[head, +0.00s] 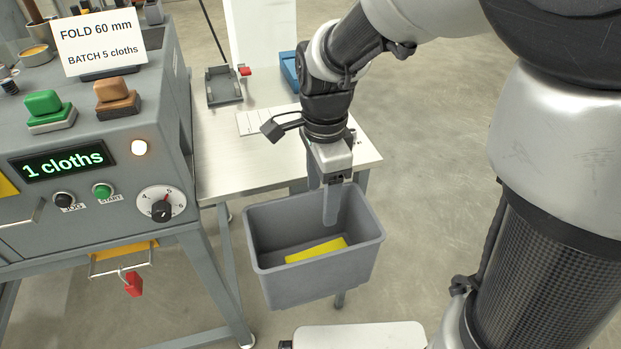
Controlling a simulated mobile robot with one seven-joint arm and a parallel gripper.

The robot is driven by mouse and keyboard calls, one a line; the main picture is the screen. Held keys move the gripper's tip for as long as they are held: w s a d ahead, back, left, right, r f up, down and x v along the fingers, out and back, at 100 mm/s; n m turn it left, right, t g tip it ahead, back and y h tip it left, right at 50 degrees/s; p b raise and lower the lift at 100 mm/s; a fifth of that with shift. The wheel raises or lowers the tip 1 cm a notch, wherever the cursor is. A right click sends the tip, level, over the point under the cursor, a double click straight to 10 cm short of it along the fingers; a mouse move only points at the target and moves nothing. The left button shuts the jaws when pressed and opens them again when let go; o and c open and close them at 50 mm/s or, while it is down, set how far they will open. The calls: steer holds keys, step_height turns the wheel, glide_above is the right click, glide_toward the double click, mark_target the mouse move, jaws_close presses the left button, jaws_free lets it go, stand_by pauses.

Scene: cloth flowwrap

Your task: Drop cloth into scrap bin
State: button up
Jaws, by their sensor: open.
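A yellow cloth (316,250) lies flat on the floor of the grey scrap bin (263,262). My gripper (322,205) points down over the bin, with its fingers reaching below the rim near the far side. The fingers are apart from the cloth and hold nothing that I can see. One finger partly hides the other, so the gap between them is hard to see.
A grey machine (90,140) with a display reading "1 cloths", buttons and a dial stands at the left. A side table (235,170) behind the bin carries a paper sheet, a grey holder (222,88) and a blue item (290,70). Open floor lies to the right.

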step_height(320, 180, up, 12)
steer(key=p, duration=0.2)
steer(key=shift+r+p, duration=0.25)
steer(key=shift+p, duration=0.15)
